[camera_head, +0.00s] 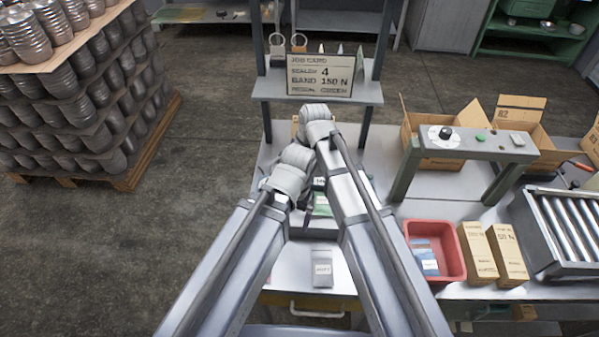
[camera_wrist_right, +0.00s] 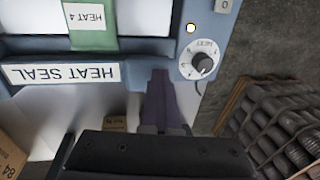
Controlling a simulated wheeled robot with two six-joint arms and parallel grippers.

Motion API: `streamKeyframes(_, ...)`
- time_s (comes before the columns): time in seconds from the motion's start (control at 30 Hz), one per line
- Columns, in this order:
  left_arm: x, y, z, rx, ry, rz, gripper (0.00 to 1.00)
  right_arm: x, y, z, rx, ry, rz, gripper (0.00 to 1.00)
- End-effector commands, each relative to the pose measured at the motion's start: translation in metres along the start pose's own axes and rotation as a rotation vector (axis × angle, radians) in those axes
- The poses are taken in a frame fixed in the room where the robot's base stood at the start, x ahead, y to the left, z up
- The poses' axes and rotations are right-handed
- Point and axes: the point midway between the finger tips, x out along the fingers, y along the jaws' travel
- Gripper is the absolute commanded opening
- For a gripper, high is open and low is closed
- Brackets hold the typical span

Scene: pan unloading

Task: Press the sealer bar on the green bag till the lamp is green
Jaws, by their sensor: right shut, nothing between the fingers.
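The heat sealer's blue-grey bar (camera_wrist_right: 150,47) crosses the top of the right wrist view, with an upside-down HEAT SEAL label. The green bag (camera_wrist_right: 92,38), labelled HEAT 4, lies beside it; a green patch of it shows between my arms in the head view (camera_head: 321,207). The lamp (camera_wrist_right: 191,28) glows pale yellow, not green, above the white dial (camera_wrist_right: 205,61). My right gripper (camera_wrist_right: 160,75) is shut and empty, its tips at the bar's edge; I cannot tell if they touch. My left gripper's fingers are hidden behind its wrist in the head view.
A job card (camera_head: 319,75) reads sealer 4, band 150 N, resin green. A grey press stand (camera_head: 470,143), red bin (camera_head: 436,237), cartons (camera_head: 490,253) and roller conveyor (camera_head: 565,225) crowd the right. A grey block (camera_head: 322,268) lies in front. A can pallet (camera_head: 80,105) stands left.

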Motion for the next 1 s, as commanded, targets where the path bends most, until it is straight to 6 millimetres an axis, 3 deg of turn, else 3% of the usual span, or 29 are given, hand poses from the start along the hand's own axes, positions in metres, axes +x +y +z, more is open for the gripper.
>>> streamKeyframes(0.03, 0.01, 0.001, -0.001, 0.0, 0.0, 0.0, 1.0, 0.011, -0.003, 0.017, -0.011, -0.037, 0.001, 0.0)
streamKeyframes(0.57, 0.005, 0.001, 0.0, 0.0, 0.0, 0.0, 1.0, 0.005, -0.003, 0.017, -0.011, -0.034, 0.0, 0.0)
streamKeyframes(0.77, -0.013, -0.001, 0.001, -0.001, 0.0, 0.0, 1.0, -0.013, -0.003, 0.016, -0.009, -0.023, -0.003, 0.0)
streamKeyframes(1.0, -0.05, -0.005, 0.003, -0.008, 0.0, 0.001, 1.0, -0.051, -0.001, 0.012, -0.003, 0.003, -0.007, 0.0)
